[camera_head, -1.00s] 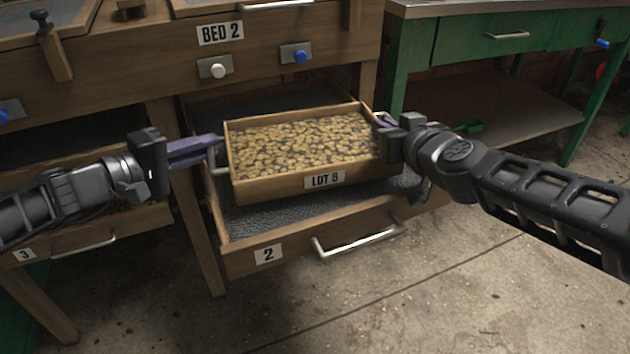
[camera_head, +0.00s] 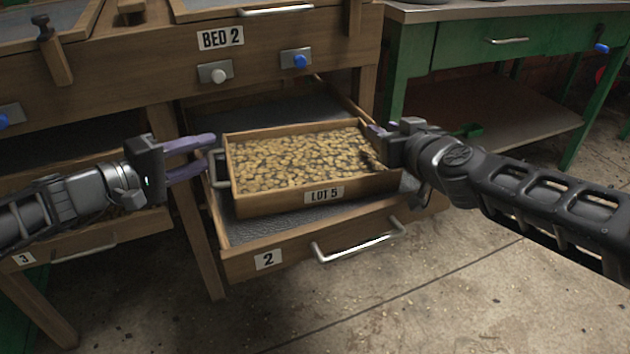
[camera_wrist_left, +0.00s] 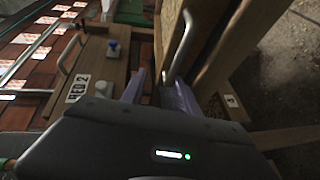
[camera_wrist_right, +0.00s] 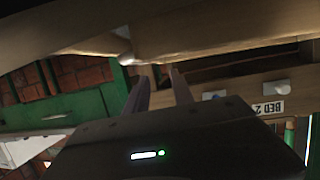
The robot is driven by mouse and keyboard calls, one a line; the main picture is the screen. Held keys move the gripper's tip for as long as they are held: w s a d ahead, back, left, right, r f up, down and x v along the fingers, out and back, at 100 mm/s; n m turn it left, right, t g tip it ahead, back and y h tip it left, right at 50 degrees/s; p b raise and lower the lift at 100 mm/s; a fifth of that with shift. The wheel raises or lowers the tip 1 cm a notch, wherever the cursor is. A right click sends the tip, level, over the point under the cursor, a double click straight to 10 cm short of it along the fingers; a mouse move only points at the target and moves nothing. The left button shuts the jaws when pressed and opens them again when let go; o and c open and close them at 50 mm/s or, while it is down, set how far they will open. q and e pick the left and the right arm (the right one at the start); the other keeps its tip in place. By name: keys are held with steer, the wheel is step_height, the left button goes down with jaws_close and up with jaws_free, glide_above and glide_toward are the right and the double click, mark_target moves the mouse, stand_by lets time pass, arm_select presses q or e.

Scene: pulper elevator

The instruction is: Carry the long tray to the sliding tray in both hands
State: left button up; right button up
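The long tray (camera_head: 290,202), a wooden box labelled LOT 5 and full of pale beans, sits within the pulled-out sliding tray (camera_head: 240,262) marked 2, seemingly on its dark mesh floor. My left gripper (camera_head: 213,152) is open at the long tray's left handle (camera_head: 217,168), fingers spread above and below. The left wrist view shows this handle (camera_wrist_left: 180,45) beyond the parted fingers. My right gripper (camera_head: 374,132) is at the tray's right end; the right wrist view shows its fingers (camera_wrist_right: 160,78) apart. The right handle is mostly hidden in the head view.
The wooden bench with the BED 2 label (camera_head: 220,38) and knobs stands directly behind and above. A green workbench (camera_head: 470,45) stands at the right. The sliding tray's metal handle (camera_head: 358,242) juts out in front. The floor (camera_head: 430,300) at front is clear.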

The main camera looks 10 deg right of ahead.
steer(key=shift+r, duration=0.2)
arm_select(q)
steer(key=v, duration=1.1)
steer(key=shift+s+a, duration=0.15)
arm_select(e)
steer(key=o, duration=0.8)
steer(key=shift+s+d, duration=0.1)
steer(key=shift+s, duration=0.05)
steer(key=shift+s+d+r, duration=0.15)
steer(key=shift+s+r, duration=0.1)
steer(key=shift+s, duration=0.25)
steer(key=v, duration=1)
steer(key=shift+s, duration=0.3)
